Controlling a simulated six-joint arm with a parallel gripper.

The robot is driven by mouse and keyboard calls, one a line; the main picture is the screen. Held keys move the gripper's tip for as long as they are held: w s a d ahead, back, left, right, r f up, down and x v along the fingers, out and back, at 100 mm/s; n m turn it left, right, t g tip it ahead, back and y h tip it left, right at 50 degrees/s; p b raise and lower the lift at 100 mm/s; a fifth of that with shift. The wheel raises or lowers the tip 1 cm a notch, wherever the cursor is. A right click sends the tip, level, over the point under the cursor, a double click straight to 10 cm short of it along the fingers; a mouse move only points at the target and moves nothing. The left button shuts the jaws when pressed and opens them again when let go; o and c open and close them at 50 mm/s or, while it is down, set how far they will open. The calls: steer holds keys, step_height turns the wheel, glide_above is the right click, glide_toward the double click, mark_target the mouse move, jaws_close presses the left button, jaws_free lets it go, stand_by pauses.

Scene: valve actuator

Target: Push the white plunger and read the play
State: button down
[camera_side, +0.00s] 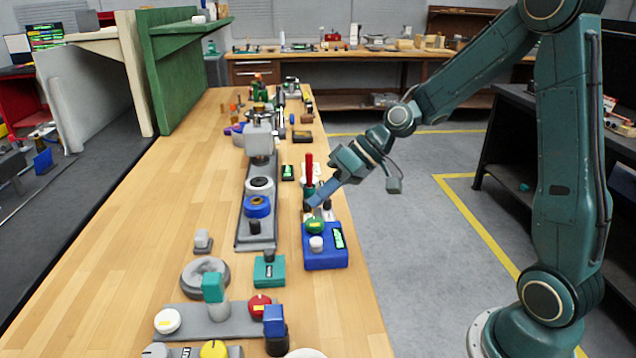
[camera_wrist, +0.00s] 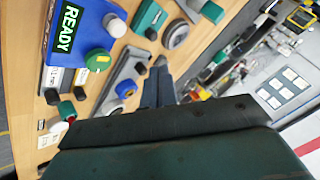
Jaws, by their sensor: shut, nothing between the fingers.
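A white round-topped plunger (camera_side: 316,243) stands on the front of a blue box (camera_side: 325,260) near the bench's right edge. Beside it are a green knob (camera_side: 314,226) and a lit display (camera_side: 338,237). In the wrist view the white plunger (camera_wrist: 115,25) is at the upper left, and the blue box's display (camera_wrist: 67,27) reads READY. My gripper (camera_side: 309,204) is above and behind the box in the side view, pointing down and left, apart from the plunger. In the wrist view its fingers (camera_wrist: 158,75) are shut together with nothing between them.
A red-handled tool (camera_side: 309,168) stands upright close to my gripper. A teal box (camera_side: 269,271) sits left of the blue box. A long grey plate (camera_side: 242,235) with several round parts lies farther left. Bare wood is clear at the bench's left side (camera_side: 130,230).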

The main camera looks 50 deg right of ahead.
glide_toward(311, 241)
steer(key=shift+w+a+f, duration=0.7)
steer(key=shift+w+a, duration=0.1)
steer(key=shift+a, duration=0.15)
steer(key=shift+w+a+f, duration=0.65)
steer(key=shift+w+a, duration=0.1)
steer(key=shift+a, duration=0.15)
steer(key=shift+f, duration=0.95)
stand_by(2.0)
steer(key=shift+r, duration=1)
steer(key=shift+r, duration=2.5)
